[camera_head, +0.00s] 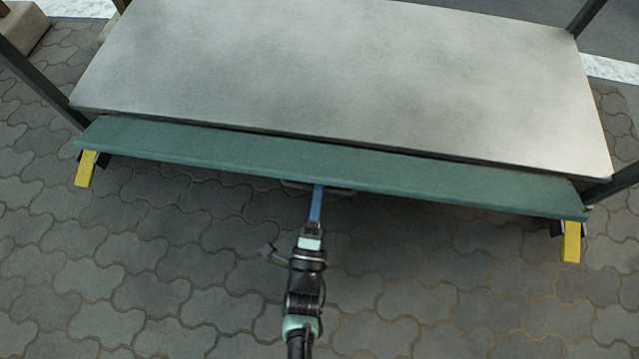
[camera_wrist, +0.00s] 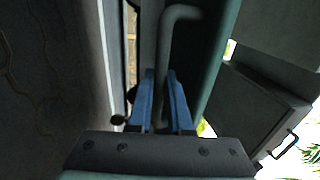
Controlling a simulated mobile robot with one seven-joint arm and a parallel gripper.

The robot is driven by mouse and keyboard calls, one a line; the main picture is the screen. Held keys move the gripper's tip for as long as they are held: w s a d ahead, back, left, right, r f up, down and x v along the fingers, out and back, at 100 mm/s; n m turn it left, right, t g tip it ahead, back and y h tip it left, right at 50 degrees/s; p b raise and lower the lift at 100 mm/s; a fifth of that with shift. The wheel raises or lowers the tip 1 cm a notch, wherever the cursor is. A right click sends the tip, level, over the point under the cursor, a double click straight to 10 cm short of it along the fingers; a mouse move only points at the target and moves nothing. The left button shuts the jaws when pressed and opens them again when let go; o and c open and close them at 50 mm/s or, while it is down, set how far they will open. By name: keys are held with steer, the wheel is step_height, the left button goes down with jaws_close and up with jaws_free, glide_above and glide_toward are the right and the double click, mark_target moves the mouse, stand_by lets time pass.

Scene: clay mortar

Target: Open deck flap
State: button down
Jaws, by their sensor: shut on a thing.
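The deck flap is a long teal-green panel (camera_head: 420,176) along the near edge of the grey deck (camera_head: 330,65). A grey bar handle (camera_head: 342,191) shows partly under the flap's near edge. In the wrist view, the flap (camera_wrist: 222,45) runs along the right of the bent handle tube (camera_wrist: 168,35). My gripper (camera_head: 318,190) reaches the flap's near edge from the front. Its blue fingers (camera_wrist: 160,78) are shut on the handle. The flap hides part of the handle and the fingertips in the head view.
Yellow-ended brackets stand at the flap's left end (camera_head: 86,168) and right end (camera_head: 571,242). Dark posts (camera_head: 45,83) rise at the deck's corners. A grey box with a handle (camera_wrist: 262,105) is at the right in the wrist view. The paving (camera_head: 150,280) in front is clear.

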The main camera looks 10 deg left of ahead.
steer(key=c, duration=0.9)
jaws_free()
steer(key=shift+d, duration=0.35)
steer(key=shift+c, duration=0.2)
steer(key=shift+o, duration=0.5)
steer(key=shift+a+r, duration=0.1)
steer(key=shift+a, duration=0.1)
steer(key=shift+a, duration=0.1)
steer(key=p+v, duration=0.3)
steer(key=v, duration=1)
